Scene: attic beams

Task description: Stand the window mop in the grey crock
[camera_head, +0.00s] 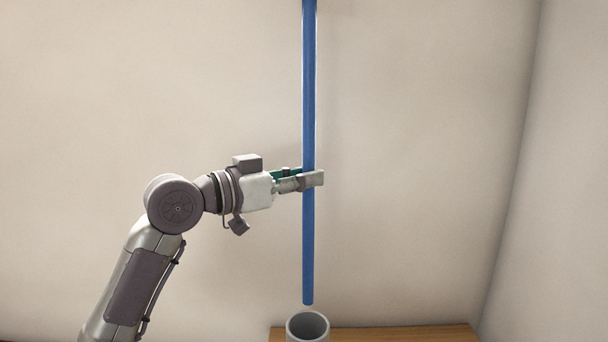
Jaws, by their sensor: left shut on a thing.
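The window mop (308,90) shows as a long blue pole, held upright; its top runs out of the head view, so its mop end is hidden. My left gripper (312,179) is shut on the pole below its middle as seen. The pole's lower end hangs just above the grey crock (307,327) in the picture, apart from its rim. The crock is open at the top and cut off by the lower picture edge. My right gripper is out of view.
The crock stands at a wooden surface (400,334) along the bottom of the view. A plain beige wall (420,150) lies behind, and another wall (570,180) closes the right side. The space around the pole is clear.

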